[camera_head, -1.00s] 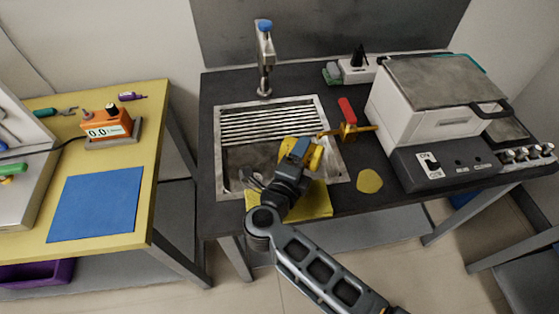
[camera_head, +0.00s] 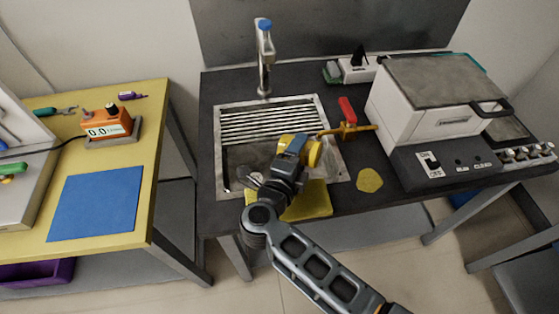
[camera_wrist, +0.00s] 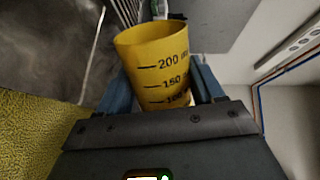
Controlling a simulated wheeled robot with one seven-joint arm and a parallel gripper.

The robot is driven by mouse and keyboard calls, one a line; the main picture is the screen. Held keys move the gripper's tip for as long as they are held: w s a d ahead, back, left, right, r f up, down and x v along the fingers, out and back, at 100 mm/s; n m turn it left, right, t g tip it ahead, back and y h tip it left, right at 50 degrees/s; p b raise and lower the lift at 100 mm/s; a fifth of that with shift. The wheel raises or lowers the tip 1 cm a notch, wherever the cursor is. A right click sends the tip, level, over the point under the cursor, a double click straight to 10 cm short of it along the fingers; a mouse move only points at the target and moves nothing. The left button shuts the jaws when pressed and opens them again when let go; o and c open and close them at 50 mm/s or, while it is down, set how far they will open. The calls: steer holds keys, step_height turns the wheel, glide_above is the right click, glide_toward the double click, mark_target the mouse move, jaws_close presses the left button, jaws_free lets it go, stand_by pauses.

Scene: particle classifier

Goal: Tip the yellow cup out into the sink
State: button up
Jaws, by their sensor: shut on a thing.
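The yellow cup (camera_wrist: 158,66) is between the blue fingers of my gripper (camera_wrist: 155,95) in the wrist view. It has black volume marks, and its open rim faces away from the wrist. In the head view my gripper (camera_head: 292,150) is shut on the cup (camera_head: 314,152) over the right part of the sink. The cup lies tilted, about on its side, with its inside hidden. The steel sink (camera_head: 236,160) has a slatted drainboard at the back and a basin in front. In the wrist view the basin (camera_wrist: 60,45) shows at the upper left.
A faucet (camera_head: 264,60) stands behind the sink. A yellow cloth (camera_head: 312,204) lies at the sink's front edge. A white machine (camera_head: 425,110) fills the right of the counter.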

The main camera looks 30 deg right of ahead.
mark_target(286, 147)
steer(key=shift+w+a+r+n, duration=0.25)
steer(key=shift+w+r+n, duration=0.05)
steer(key=shift+n, duration=0.55)
steer(key=shift+w+a+r+n, duration=0.2)
steer(key=shift+w+r+n, duration=0.1)
steer(key=shift+n, duration=0.55)
stand_by(1.2)
steer(key=shift+w+a+r+n+g+h, duration=0.2)
steer(key=shift+w+a+n+h, duration=0.1)
steer(key=shift+n, duration=0.45)
steer(key=shift+w+a+r+n+g+h, duration=0.1)
steer(key=shift+w+a+r+n+h, duration=0.15)
steer(key=shift+n, duration=0.5)
stand_by(1.3)
steer(key=shift+f, duration=0.1)
stand_by(0.7)
steer(key=shift+s+d+f+m, duration=0.25)
steer(key=shift+s+d+m, duration=0.2)
steer(key=shift+m, duration=0.55)
steer(key=shift+s+d+f+m+y, duration=0.15)
steer(key=shift+m+y, duration=0.05)
steer(key=shift+m, duration=0.35)
steer(key=shift+s+d+f+m+y, duration=0.1)
steer(key=shift+s+m+y, duration=0.05)
steer(key=shift+m, duration=0.4)
